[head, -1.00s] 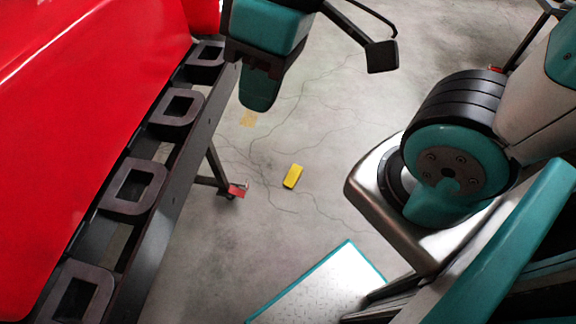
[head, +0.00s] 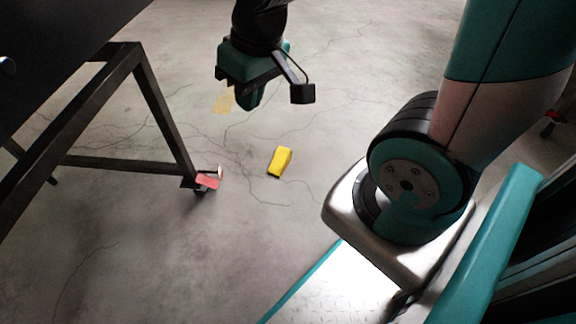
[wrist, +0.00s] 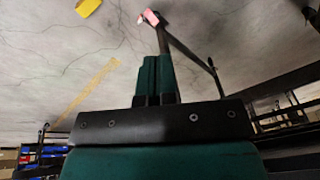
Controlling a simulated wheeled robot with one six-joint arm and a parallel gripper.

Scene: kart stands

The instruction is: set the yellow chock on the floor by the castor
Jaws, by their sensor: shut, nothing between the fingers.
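The yellow chock (head: 280,161) lies on the bare concrete floor, right of the stand's castor (head: 200,187) and apart from it. The castor is at the foot of the dark stand leg, with a red piece at it. My gripper (head: 246,98) is in the air at the upper middle of the head view, shut and empty, pointing down, clear of the chock. In the wrist view its green fingers (wrist: 157,75) are together. There the chock (wrist: 88,7) is at the top left edge, partly cut off, and the red piece by the castor (wrist: 151,17) is at top centre.
The dark stand (head: 150,100) fills the left of the head view, with a slanting leg and low crossbar. A faded yellow tape mark (head: 224,101) is on the floor. Blue bins (wrist: 52,155) show at the wrist view's lower left. The floor around the chock is clear.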

